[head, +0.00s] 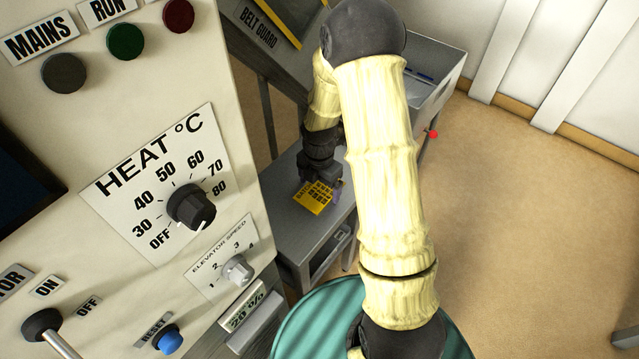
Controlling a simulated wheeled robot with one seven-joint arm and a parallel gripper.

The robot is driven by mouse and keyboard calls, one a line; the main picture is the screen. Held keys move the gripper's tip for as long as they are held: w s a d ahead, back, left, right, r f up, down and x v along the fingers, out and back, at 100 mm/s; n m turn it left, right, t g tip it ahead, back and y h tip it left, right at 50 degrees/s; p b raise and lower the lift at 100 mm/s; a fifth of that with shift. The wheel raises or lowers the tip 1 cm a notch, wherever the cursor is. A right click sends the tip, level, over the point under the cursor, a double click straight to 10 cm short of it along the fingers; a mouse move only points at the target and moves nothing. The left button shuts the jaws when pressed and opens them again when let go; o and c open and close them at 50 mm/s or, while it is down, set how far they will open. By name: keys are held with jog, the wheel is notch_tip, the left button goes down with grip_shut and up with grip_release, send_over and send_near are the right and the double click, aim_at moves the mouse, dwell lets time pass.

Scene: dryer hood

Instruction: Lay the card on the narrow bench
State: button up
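The yellow card (311,198) with black print shows at the centre, over the grey top of the narrow bench (288,235). My gripper (325,180) is dark and points down at the card's upper right side, touching it or very close. The fingertips are small and partly hidden, so I cannot tell whether they are shut on the card. I also cannot tell whether the card lies flat on the bench or is held just above it. My pale arm hides the bench's right part.
A control panel (120,270) with knobs and switches fills the left. The belt guard (265,40) stands behind the bench. A grey tray (440,85) with a blue item is at upper right. A green round top (310,325) is at the bottom. Open floor (520,220) lies right.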

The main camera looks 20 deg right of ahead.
aim_at(319, 191)
jog(key=shift+o, duration=0.5)
notch_tip(319, 191, up, 12)
jog(key=shift+r+p, duration=0.15)
jog(key=shift+p, duration=0.25)
dwell(0.3)
jog(key=s+r+m+t, duration=0.2)
jog(key=s+r+m, duration=0.2)
jog(key=s+m, duration=1)
jog(key=m, duration=1.1)
jog(key=shift+a+r+t, duration=0.2)
jog(key=shift+a+t, duration=0.05)
jog(key=shift+t, duration=0.05)
